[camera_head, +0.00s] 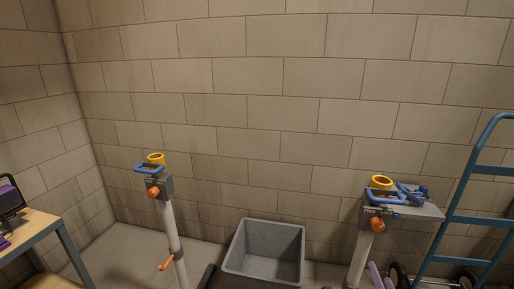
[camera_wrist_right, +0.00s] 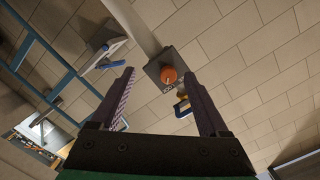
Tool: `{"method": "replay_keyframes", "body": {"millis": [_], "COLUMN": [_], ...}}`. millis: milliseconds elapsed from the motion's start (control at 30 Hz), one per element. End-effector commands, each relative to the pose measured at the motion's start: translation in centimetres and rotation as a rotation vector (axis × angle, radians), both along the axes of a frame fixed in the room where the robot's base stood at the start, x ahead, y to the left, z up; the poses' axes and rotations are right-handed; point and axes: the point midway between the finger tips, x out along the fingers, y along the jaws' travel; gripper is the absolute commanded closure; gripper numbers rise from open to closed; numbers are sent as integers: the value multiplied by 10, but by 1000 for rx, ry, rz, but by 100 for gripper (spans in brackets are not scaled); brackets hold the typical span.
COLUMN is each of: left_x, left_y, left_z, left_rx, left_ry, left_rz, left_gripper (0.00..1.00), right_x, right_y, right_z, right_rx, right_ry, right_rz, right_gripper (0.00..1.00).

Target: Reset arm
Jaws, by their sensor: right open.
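My right gripper (camera_wrist_right: 158,78) is open and empty in the wrist view, with its two dark fingers spread apart. In the head view its purplish fingers (camera_head: 380,277) seem to show low at the right, below the right post's box. That right post (camera_head: 360,260) carries a grey box with an orange knob (camera_head: 377,225), a yellow ring (camera_head: 381,182) and a blue loop (camera_head: 385,198). The wrist view shows the orange knob (camera_wrist_right: 169,75) beyond the fingertips, apart from them. The left post (camera_head: 173,235) has a similar knob, ring and loop. My left gripper is not in view.
A grey open bin (camera_head: 237,248) stands between the posts. A blue ladder-like frame (camera_head: 460,210) stands at the right. A workbench (camera_head: 30,232) stands at the left. An orange lever (camera_head: 166,263) sticks out from the left post. A block wall closes the back.

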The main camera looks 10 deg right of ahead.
Motion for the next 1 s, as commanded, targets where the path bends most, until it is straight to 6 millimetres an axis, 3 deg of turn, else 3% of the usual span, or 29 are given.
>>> {"method": "replay_keyframes", "body": {"millis": [133, 267, 300, 367, 400, 467, 500, 600, 700, 800, 1000], "left_x": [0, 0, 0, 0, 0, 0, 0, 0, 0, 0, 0], "left_y": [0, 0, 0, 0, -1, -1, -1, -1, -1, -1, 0], "left_z": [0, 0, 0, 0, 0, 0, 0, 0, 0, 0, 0], "left_rx": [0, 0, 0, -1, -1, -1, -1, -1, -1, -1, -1], "left_ry": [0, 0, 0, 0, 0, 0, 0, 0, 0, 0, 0], "left_rz": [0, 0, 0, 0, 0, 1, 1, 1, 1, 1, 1], "left_gripper": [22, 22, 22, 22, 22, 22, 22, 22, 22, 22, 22], "right_x": [3, -28, -45, -76, -101, -143, -174, -250, -304, -330, -333], "right_y": [46, 92, 104, 120, 128, 137, 139, 134, 122, 115, 115], "right_z": [-123, -234, -266, -312, -340, -378, -401, -440, -458, -463, -464], "right_rx": [-52, -139, -172, -224, -262, -321, -363, -460, -527, -557, -560], "right_ry": [275, 539, 620, 744, 827, 949, 1030, 1211, 1331, 1386, 1392], "right_rz": [134, 295, 350, 440, 502, 598, 665, 821, 930, 981, 988], "right_gripper": [22, 22, 22, 22, 22, 22, 22, 22, 22, 22, 22]}}
